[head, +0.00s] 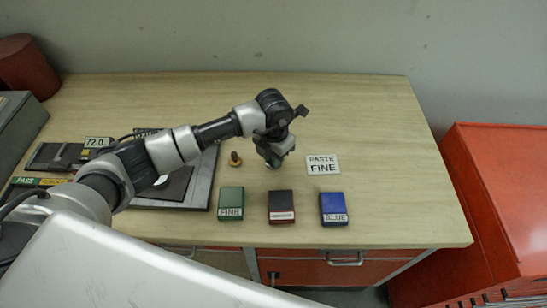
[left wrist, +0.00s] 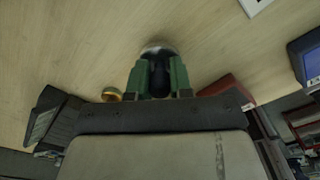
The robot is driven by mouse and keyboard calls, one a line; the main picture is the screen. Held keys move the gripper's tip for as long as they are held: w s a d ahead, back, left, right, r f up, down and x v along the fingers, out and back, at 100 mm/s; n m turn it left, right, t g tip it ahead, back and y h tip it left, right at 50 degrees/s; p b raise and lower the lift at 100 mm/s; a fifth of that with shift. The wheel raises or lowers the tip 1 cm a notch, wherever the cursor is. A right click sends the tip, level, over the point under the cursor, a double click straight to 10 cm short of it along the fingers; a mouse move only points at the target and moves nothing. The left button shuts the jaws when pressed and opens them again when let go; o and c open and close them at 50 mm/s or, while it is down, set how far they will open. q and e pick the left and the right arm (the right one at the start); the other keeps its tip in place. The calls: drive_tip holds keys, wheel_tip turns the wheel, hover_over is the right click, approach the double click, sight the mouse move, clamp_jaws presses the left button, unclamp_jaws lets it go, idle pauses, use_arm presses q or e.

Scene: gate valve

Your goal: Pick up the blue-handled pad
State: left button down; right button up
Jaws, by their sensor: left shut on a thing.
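My left gripper (head: 276,162) reaches down to the bench top beside the white card, and its arm comes in from the left. In the left wrist view, its two green fingers (left wrist: 158,80) are shut on a dark, bluish handle, which I take to be the blue-handled pad (left wrist: 157,73). A pale rounded part of the pad shows just beyond the fingertips. I cannot tell whether the pad touches the bench. In the head view the gripper mostly hides the pad. My right gripper is in neither view.
A small brass-coloured piece (head: 235,158) stands left of the gripper. A "PASTE FINE" card (head: 323,165) lies to the right. Green (head: 231,203), dark red (head: 281,207) and blue (head: 333,208) boxes line the front edge. The bench's back and right are clear. A red cabinet (head: 500,200) stands at right.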

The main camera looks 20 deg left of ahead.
use_arm(q)
wheel_tip(320, 180, up, 2)
drive_tip(key=shift+w+r+b, duration=0.1)
drive_tip(key=shift+r+b, duration=0.15)
drive_tip(key=shift+b, duration=0.45)
drive_tip(key=s+d+r+b, duration=0.2)
drive_tip(key=d+r+b, duration=0.2)
drive_tip(key=d+r, duration=0.3)
drive_tip(key=d, duration=0.4)
drive_tip(key=shift+s+d+r, duration=0.2)
drive_tip(key=shift+d+r, duration=0.05)
drive_tip(key=shift+r, duration=0.05)
